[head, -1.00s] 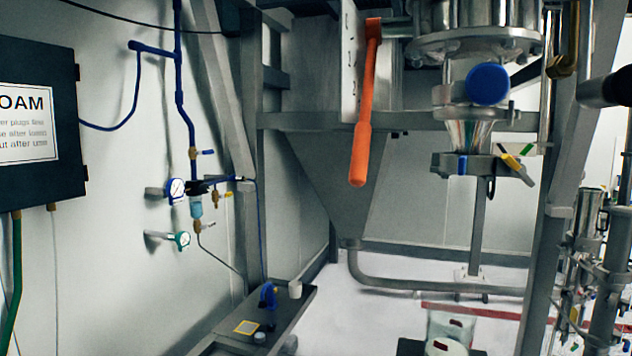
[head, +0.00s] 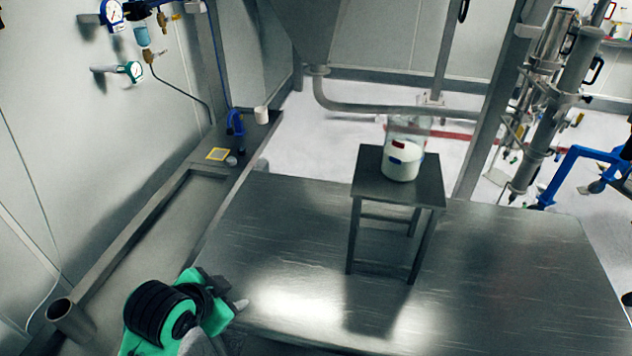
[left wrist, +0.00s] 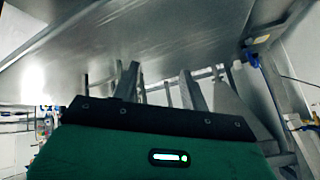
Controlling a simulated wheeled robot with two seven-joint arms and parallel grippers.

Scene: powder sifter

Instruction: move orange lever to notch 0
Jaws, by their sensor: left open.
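The orange lever is outside both current views. The head view is now tilted down to the steel table, below where the lever hangs. My left gripper (head: 238,304) shows at the bottom left of the head view, a green and black body near the table's left front corner. Its jaws are small and partly hidden there. In the left wrist view my left gripper (left wrist: 159,80) has two grey fingers standing apart with nothing between them. It touches no task object. My right gripper is not in view.
A steel table (head: 290,240) fills the middle. A small steel stand (head: 425,190) on it carries a clear jar of white powder (head: 402,167). A long wall ledge (head: 150,225) runs along the left, with gauges (head: 132,71) above. Steel pipework (head: 545,130) stands at right.

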